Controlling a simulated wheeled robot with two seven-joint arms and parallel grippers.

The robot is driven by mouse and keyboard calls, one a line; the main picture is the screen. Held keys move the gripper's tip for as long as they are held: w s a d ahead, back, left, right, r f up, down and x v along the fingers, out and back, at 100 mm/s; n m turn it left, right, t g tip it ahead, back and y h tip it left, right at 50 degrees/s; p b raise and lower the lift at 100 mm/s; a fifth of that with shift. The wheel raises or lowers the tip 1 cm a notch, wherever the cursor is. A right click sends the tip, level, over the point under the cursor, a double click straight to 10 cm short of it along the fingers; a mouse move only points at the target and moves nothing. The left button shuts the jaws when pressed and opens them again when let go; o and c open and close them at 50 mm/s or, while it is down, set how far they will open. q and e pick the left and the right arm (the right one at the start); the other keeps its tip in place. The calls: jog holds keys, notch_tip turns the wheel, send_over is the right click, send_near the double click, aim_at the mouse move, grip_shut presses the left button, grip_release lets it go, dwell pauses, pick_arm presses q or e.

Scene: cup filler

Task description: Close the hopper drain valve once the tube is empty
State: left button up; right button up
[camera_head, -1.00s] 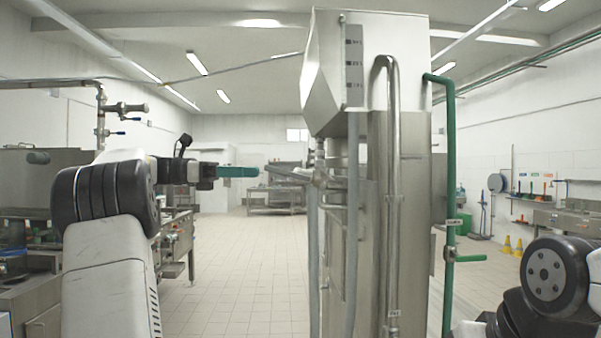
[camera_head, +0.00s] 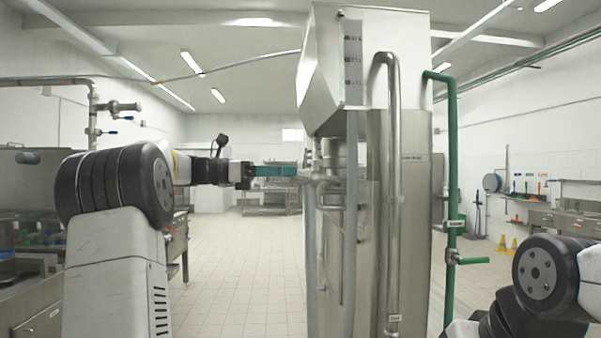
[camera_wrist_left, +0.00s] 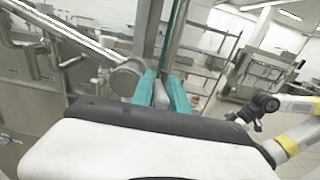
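The steel hopper (camera_head: 325,70) tops the machine in the middle, with a graduated gauge strip (camera_head: 352,70) on its side. I cannot read whether the tube is empty. The drain valve (camera_head: 322,182) sits below the hopper on the machine's left side; it also shows in the left wrist view (camera_wrist_left: 126,76). My left gripper (camera_head: 294,172) has green fingers at the valve's handle. In the left wrist view, a grey handle (camera_wrist_left: 160,96) lies between the fingertips (camera_wrist_left: 162,88); whether they press on it is unclear. My right gripper is out of view.
A bent steel pipe (camera_head: 393,180) and a green pipe (camera_head: 451,170) with a green-handled valve (camera_head: 468,260) run down the machine's right side. Steel equipment (camera_head: 30,225) stands at the left. The tiled floor (camera_head: 235,275) between is clear.

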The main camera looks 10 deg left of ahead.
pick_arm(q)
jog(key=shift+w+d, duration=0.1)
jog(key=shift+d, duration=0.5)
grip_shut()
dwell(1.1)
